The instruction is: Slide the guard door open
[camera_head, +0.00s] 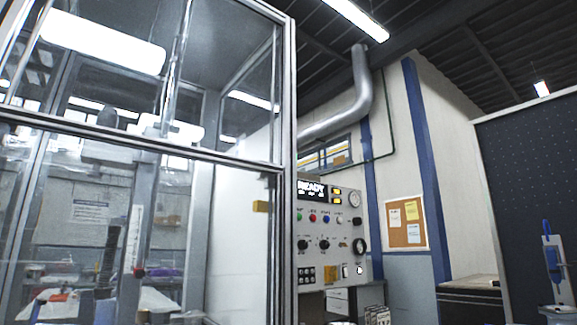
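The guard door (228,235) appears as a large clear panel in a grey metal frame at the left of the head view. It belongs to a tall glazed enclosure (287,130). Reflections of ceiling lights cover the glass, and I cannot make out a handle or tell for certain whether the door is fully closed. A small yellow block (260,207) shows near the right edge of the lower pane. Machine parts stand behind the glass. My gripper is not in view.
A control panel (327,235) with buttons, knobs, gauges and a lit "READY" display stands right of the enclosure. A dark perforated board (530,190) with a blue bottle-like item (552,262) stands at the far right. A cork board (403,223) hangs on the back wall.

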